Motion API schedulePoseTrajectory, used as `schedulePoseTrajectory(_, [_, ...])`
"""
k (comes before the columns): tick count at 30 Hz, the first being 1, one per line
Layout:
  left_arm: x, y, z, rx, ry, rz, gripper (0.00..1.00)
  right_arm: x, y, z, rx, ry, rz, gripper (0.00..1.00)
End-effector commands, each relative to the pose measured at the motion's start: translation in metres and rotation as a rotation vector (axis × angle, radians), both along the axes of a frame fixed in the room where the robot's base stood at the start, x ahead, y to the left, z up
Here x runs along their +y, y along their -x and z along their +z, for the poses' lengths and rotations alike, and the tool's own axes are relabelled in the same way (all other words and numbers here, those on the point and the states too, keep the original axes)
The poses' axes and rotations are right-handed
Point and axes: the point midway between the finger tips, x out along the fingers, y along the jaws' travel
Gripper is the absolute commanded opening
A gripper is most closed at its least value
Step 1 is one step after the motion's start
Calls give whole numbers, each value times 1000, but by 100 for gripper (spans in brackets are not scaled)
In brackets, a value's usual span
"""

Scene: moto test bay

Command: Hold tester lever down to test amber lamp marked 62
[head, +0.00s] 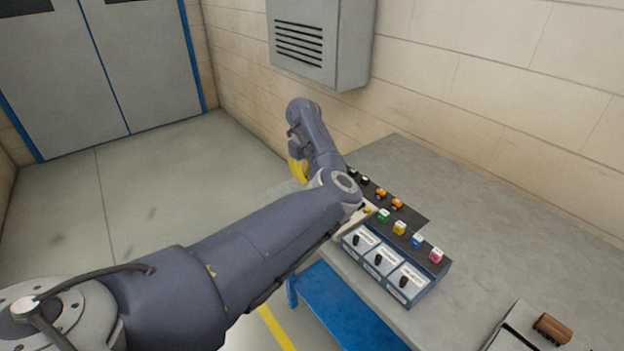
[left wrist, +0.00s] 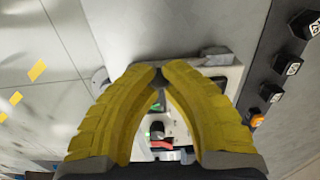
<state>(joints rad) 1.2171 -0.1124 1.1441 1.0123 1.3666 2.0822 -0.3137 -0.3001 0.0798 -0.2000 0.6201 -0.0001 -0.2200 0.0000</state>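My left gripper (left wrist: 161,72) has yellow ribbed fingers, and their tips come together over a pale tester panel (left wrist: 232,80) in the left wrist view. No lever is clearly visible between the tips. A green part (left wrist: 157,129) and a red part (left wrist: 161,144) show on the panel between the fingers. In the head view the yellow fingers (head: 298,169) show beyond my left arm, which hides most of the tester. Two amber lamps (head: 381,193) (head: 397,204) stand on a dark strip on the bench; their markings are not legible. My right gripper is not in view.
On the grey bench (head: 480,225), green, yellow, blue and pink cubes (head: 436,256) stand behind three switch boxes (head: 404,283). Dark lamp holders (left wrist: 288,65) line the right of the left wrist view. A wall cabinet (head: 318,42) hangs above.

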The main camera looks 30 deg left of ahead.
Motion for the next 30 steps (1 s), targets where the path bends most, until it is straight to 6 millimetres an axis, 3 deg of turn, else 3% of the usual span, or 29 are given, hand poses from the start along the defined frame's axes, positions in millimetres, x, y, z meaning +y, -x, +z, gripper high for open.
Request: schedulePoseTrajectory(30, [2, 5, -11, 0, 1, 0, 0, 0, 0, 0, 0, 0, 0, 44])
